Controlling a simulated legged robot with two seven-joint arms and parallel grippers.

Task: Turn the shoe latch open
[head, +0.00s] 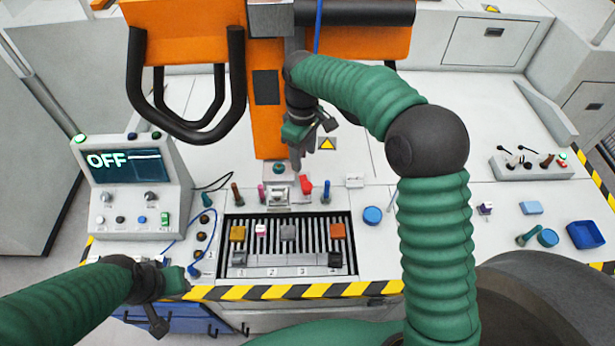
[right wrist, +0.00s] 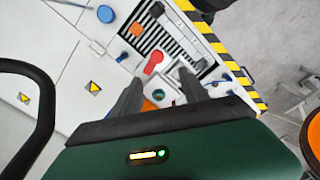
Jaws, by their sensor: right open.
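A small red lever (head: 306,184), which looks like the shoe latch, sits beside a pale metal block (head: 279,196) behind the slotted tray (head: 318,222). The red lever also shows in the right wrist view (right wrist: 153,62), just beyond my fingertips. My right gripper (head: 296,155) points down above the lever and block, apart from the lever. In the right wrist view my right gripper (right wrist: 162,88) is open, its two dark fingers spread with nothing held between them. My left gripper (head: 178,280) is low at the left, by the striped edge; its jaws are not clear.
The orange gantry column (head: 266,110) stands right behind my right gripper, with black looped handles (head: 190,110) at its left. A console reading OFF (head: 125,170) stands left. Coloured pegs (head: 326,190) flank the lever. A switch box (head: 530,168) and blue tray (head: 586,235) are at right.

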